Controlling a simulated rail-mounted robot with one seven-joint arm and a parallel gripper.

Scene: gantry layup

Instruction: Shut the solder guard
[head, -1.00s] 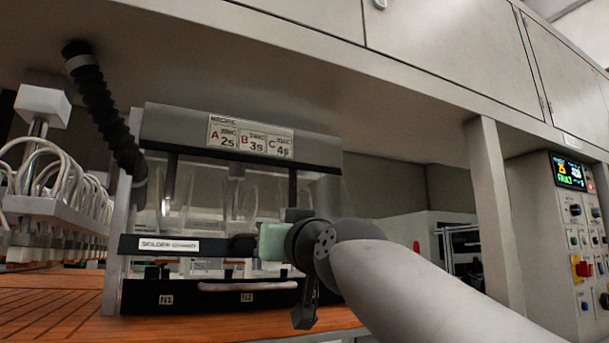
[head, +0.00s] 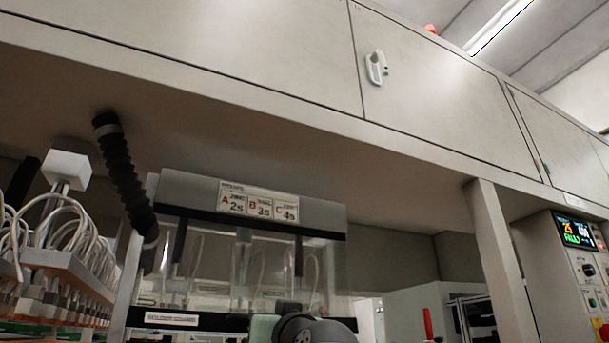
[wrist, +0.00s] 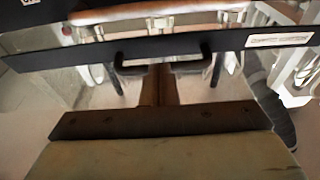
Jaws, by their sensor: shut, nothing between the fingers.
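The solder guard is a clear panel (head: 215,265) with a black lower bar (head: 225,321) and a white label, under a grey header with a timing placard. In the wrist view the black bar (wrist: 85,53) crosses the upper part, with its label at the right and a black handle (wrist: 205,62) in the middle. My gripper (wrist: 158,72) is shut and empty, its brown fingertips at the handle; I cannot tell whether they touch it. In the head view my wrist covers part of the bar, and the fingers and handle are hidden.
A ribbed black hose (head: 125,170) hangs left of the guard. A rack with white cables (head: 50,235) stands at far left. A grey post (head: 505,255) and a control panel (head: 578,260) are at the right. A long cabinet overhangs above.

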